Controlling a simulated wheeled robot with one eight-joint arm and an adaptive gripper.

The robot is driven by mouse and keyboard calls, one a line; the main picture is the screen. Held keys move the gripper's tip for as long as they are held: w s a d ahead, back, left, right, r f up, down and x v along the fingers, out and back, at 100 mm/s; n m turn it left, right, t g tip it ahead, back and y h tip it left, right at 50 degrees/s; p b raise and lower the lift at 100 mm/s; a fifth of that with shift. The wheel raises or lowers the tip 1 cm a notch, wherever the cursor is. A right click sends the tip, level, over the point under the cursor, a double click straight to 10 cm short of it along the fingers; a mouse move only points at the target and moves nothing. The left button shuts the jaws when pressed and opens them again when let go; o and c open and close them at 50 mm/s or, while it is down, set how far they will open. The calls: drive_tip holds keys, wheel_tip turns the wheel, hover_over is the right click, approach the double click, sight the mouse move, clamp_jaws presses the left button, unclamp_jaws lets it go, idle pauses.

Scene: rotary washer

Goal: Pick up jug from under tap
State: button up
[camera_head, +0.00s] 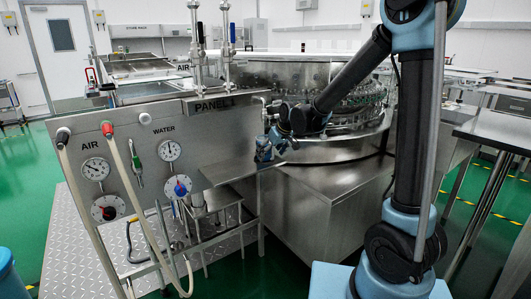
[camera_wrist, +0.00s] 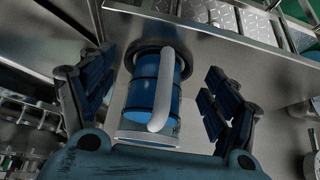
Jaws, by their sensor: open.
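In the wrist view, the jug (camera_wrist: 141,92) has a blue body, a clear lower rim and a curved white handle facing the camera. A dark round ring lies around or behind its far end; I cannot tell which. My gripper (camera_wrist: 158,80) is open, with one blue-padded finger on each side of the jug and gaps between. In the head view, my gripper (camera_head: 270,148) is at the steel ledge (camera_head: 235,168) right of the panel; the jug cannot be clearly told apart from it there. I cannot pick out the tap.
The panel (camera_head: 120,165) with gauges and hoses stands left of my gripper. The round steel washer (camera_head: 330,90) is close behind it. A steel cabinet (camera_head: 320,200) is below right. A steel table (camera_head: 500,130) stands at the right. Green floor shows at the far left.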

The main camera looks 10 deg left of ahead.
drive_tip(key=w+a, duration=0.3)
drive_tip(key=shift+a, duration=0.25)
drive_tip(key=shift+w+a+f, duration=0.25)
drive_tip(key=shift+a+f, duration=0.05)
drive_tip(key=shift+f, duration=0.2)
drive_tip(key=c, duration=1.5)
drive_tip(key=shift+d, duration=0.1)
